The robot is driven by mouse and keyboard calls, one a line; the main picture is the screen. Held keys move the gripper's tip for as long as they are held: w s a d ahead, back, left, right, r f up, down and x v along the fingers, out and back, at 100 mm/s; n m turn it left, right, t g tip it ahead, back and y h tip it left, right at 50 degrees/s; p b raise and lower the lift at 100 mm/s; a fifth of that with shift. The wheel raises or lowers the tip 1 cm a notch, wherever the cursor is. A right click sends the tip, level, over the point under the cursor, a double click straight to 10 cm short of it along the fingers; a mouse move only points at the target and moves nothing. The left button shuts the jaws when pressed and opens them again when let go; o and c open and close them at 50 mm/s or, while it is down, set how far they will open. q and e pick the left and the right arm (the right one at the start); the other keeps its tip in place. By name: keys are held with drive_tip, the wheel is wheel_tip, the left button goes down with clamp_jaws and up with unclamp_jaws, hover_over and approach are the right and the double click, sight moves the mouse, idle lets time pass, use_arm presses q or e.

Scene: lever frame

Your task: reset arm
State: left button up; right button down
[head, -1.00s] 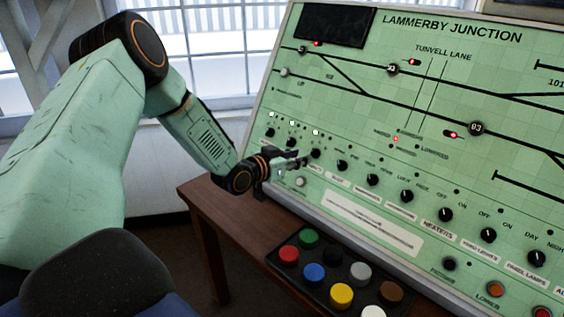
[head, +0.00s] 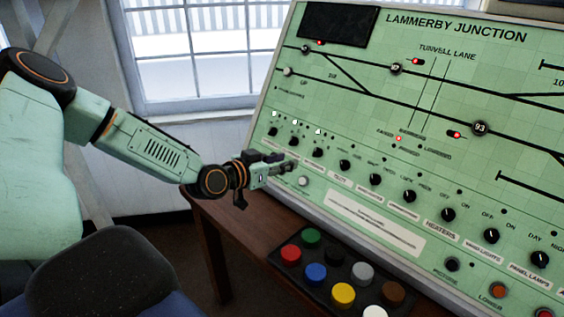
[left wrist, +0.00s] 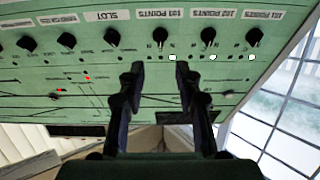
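My left gripper (head: 288,167) comes in from the left at the lower left of the green control panel (head: 330,125). Its two dark fingers (left wrist: 162,75) stand apart with nothing between them in the left wrist view, which shows the panel upside down. A black rotary knob (left wrist: 160,35) sits just beyond the gap between the fingertips, apart from them. In the head view, a black knob (head: 318,152) is just up and right of the fingertips. My right gripper is in neither view.
A black box with coloured buttons (head: 343,294) sits on the brown wooden table (head: 212,208) in front of the panel. A row of knobs, including one above the heaters label (head: 448,215), runs down to the right. A window (head: 190,50) is behind.

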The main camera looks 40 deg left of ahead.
use_arm(q)
drive_tip(key=shift+s, duration=0.1)
idle(0.5)
drive_tip(key=s+d+f+n+g, duration=0.1)
drive_tip(key=s+d+f+g, duration=0.1)
drive_tip(key=s+d+f, duration=0.2)
drive_tip(key=s+d+f+n+g+b, duration=0.1)
drive_tip(key=s+d+f+n+g, duration=0.1)
drive_tip(key=s+d+f+g, duration=0.1)
drive_tip(key=s+d+f+n+g, duration=0.2)
drive_tip(key=s+d+f, duration=0.3)
drive_tip(key=d+f, duration=0.2)
drive_tip(key=shift+s+f+g+b, duration=0.25)
drive_tip(key=shift+f+g+b, duration=0.15)
drive_tip(key=shift+f, duration=0.25)
drive_tip(key=s+d+f+m+g, duration=0.1)
drive_tip(key=s+f, duration=0.3)
drive_tip(key=s, duration=0.4)
drive_tip(key=s+d+f+m+g+y+b, duration=0.1)
drive_tip(key=s+f+g, duration=0.3)
drive_tip(key=s, duration=0.4)
drive_tip(key=s+d+f+m+g+b, duration=0.1)
drive_tip(key=s+d+f+g, duration=0.1)
drive_tip(key=s, duration=0.6)
wheel_tip(320, 180, down, 2)
drive_tip(key=shift+d+f+y, duration=0.2)
drive_tip(key=shift+d+y, duration=0.1)
drive_tip(key=shift+d, duration=0.45)
